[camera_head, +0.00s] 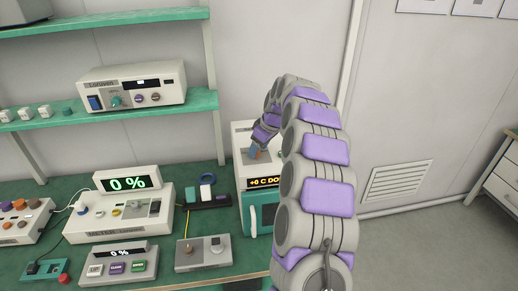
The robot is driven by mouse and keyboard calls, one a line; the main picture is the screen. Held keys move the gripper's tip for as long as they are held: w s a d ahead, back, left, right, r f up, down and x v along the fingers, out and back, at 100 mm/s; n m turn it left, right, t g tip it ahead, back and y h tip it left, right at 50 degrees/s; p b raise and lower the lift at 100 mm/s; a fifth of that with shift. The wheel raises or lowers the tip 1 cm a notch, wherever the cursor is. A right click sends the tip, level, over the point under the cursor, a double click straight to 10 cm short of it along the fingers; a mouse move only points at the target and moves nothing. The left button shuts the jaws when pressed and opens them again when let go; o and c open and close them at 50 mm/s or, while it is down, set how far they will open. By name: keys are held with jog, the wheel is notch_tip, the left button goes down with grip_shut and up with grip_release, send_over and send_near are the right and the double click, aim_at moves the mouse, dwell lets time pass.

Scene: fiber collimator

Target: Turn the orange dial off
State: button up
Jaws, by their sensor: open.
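A small orange piece (253,153) shows at the tip of my gripper (257,150), on top of the white and teal device (243,134). It may be the orange dial, but my gripper partly covers it and its setting is too small to read. My gripper is open and points down at it; whether the fingers touch it cannot be told. Other orange knobs (19,204) sit on a box at the far left.
A button box (118,266) and a small switch box (203,256) are in front. A "Luduvan"-like labelled instrument (135,84) sits on the green shelf (70,118). Floor to the right is clear.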

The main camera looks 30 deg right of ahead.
jog(key=shift+a, duration=0.65)
jog(key=shift+c, duration=1.3)
jog(key=shift+d, duration=0.4)
jog(key=c, duration=0.4)
jog(key=shift+a, duration=0.15)
jog(key=c, duration=0.3)
